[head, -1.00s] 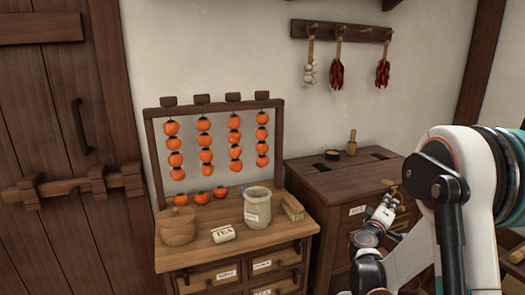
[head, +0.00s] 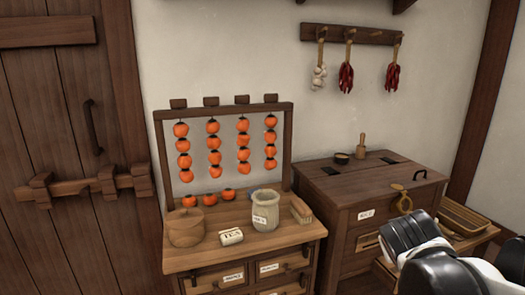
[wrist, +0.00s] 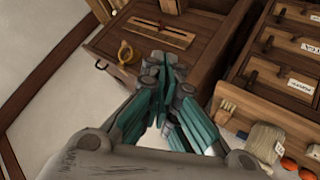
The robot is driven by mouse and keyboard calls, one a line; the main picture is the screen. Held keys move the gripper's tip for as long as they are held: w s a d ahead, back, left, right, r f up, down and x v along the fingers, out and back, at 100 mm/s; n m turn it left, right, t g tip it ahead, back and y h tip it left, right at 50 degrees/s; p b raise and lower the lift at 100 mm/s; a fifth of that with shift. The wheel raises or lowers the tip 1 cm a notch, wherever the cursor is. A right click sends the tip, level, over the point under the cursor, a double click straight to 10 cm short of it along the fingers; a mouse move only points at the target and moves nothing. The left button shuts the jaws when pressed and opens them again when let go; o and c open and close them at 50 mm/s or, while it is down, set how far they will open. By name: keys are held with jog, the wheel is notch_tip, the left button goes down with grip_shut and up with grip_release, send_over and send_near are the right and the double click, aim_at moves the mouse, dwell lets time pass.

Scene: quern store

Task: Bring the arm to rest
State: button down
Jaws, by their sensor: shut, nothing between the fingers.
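My gripper (wrist: 165,75) shows in the wrist view, its teal and grey fingers drawn together with nothing between them. Behind the fingertips is the wooden chest (wrist: 205,50); whether they touch it I cannot tell. The brass ring piece (wrist: 125,50) on the chest is left of the fingers, apart from them. In the head view, the chest (head: 345,185) stands right of centre with its lid down, and the brass piece (head: 400,200) hangs at its front. Part of my arm (head: 430,250) fills the lower right corner. My gripper's fingers cannot be made out there.
A basket tray (head: 465,218) lies right of the chest, near my arm.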

jog(key=s+a+f+y, duration=0.2)
jog(key=s+a, duration=0.3)
jog(key=s, duration=0.2)
jog(key=s+a+f+g+y, duration=0.1)
jog(key=s+a+y, duration=0.2)
jog(key=s+a, duration=0.3)
jog(key=shift+s+a+f+g, duration=0.3)
jog(key=shift+s+f, duration=0.1)
jog(key=shift+s, duration=0.05)
